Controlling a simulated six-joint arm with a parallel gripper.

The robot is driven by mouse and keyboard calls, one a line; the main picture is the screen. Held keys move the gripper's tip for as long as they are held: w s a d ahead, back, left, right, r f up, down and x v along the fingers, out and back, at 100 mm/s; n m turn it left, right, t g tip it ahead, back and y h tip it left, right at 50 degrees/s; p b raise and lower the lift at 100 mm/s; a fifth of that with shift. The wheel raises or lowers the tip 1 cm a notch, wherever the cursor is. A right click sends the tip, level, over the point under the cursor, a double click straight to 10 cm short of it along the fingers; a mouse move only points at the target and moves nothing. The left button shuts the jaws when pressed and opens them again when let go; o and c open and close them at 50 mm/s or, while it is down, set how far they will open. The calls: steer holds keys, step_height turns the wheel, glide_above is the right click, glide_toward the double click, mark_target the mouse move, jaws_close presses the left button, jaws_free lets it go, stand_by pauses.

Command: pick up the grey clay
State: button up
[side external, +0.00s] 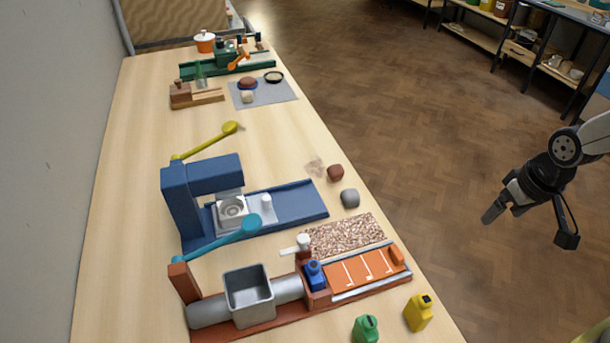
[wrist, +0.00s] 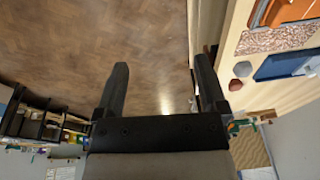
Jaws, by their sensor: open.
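The grey clay (side external: 349,198) is a small rounded lump on the wooden table (side external: 130,200), near its right edge, beside the end of the blue press. It also shows in the wrist view (wrist: 242,69), to the right of the fingers. My gripper (side external: 491,216) hangs off the table's right side, over the floor and well apart from the clay. In the wrist view my gripper (wrist: 161,66) has its two dark fingers spread, with only floor between them.
A red-brown lump (side external: 335,172) sits close behind the grey clay. The blue press (side external: 300,203) stands to its left and a speckled mat (side external: 345,235) lies in front. Yellow (side external: 418,313) and green (side external: 366,329) bottles stand near the table's front right.

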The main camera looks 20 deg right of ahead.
steer(key=w+a+f+m+g+y, duration=0.3)
steer(key=w+a+f+m+y, duration=0.25)
steer(key=w+m, duration=0.35)
steer(key=m+t+y, duration=0.2)
steer(key=m+y, duration=0.5)
steer(key=m, duration=0.1)
glide_toward(349, 195)
steer(key=s+a, duration=0.2)
steer(key=shift+w+a+f+m+y, duration=0.2)
steer(key=shift+w+f+m, duration=0.1)
steer(key=shift+w, duration=0.15)
steer(key=shift+w+a+f+m+y, duration=0.1)
steer(key=shift+w+f+m+y, duration=0.05)
steer(key=shift+w+f+m, duration=0.2)
steer(key=shift+x, duration=1.3)
steer(key=shift+a, duration=0.1)
steer(key=shift+x, duration=2.5)
steer(key=shift+w, duration=0.15)
jaws_close()
